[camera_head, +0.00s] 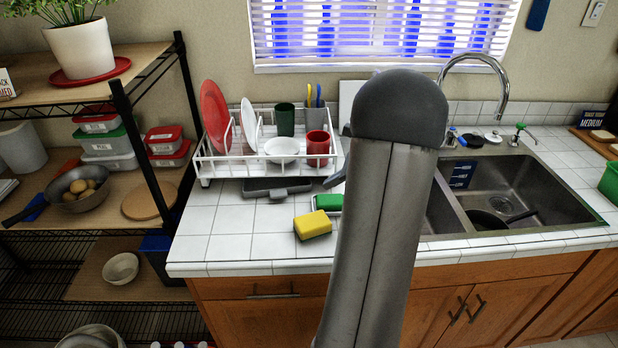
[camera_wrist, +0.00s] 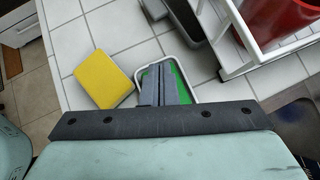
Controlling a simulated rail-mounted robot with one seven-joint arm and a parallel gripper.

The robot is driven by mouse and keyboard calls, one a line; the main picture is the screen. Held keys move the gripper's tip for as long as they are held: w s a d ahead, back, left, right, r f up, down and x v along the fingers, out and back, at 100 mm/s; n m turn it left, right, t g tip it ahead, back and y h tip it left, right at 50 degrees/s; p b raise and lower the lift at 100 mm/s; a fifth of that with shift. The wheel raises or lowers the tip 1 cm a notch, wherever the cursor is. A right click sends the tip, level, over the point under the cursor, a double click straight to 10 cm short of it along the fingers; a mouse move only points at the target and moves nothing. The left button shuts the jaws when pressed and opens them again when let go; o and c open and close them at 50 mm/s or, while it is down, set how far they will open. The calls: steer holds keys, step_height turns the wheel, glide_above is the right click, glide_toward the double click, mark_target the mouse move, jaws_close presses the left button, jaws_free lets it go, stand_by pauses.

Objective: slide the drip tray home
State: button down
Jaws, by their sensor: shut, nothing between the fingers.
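The grey drip tray (camera_head: 258,186) sticks out from under the front of the white dish rack (camera_head: 225,168), low on the tiled counter. A small tab shows on its front edge. In the wrist view, part of the grey tray (camera_wrist: 186,20) shows at the top, beside the rack's white frame (camera_wrist: 262,50). My gripper (camera_wrist: 163,72) is shut and empty, above a green sponge in a white holder (camera_wrist: 193,82) and apart from the tray. In the head view my arm hides most of the gripper; a dark tip shows near the rack's front right corner.
A yellow sponge (camera_head: 313,225) lies on the counter in front of the tray, next to the green sponge (camera_head: 328,202). The rack holds plates, a bowl and cups. The sink (camera_head: 540,185) is to the right. Bare tiles (camera_head: 225,220) lie at the front left.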

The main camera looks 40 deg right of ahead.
mark_target(313, 202)
steer(key=p+x, duration=0.1)
steer(key=x, duration=0.6)
steer(key=shift+a+f, duration=0.1)
steer(key=shift+f, duration=0.05)
steer(key=shift+w+a+f+p, duration=0.15)
steer(key=shift+w+a, duration=0.25)
steer(key=shift+w, duration=0.25)
steer(key=shift+w+a+r+p, duration=0.1)
steer(key=shift+w+a+p, duration=0.2)
steer(key=shift+w, duration=0.35)
steer(key=shift+w+a+f+p, duration=0.1)
steer(key=shift+w+a, duration=0.35)
steer(key=shift+w, duration=0.2)
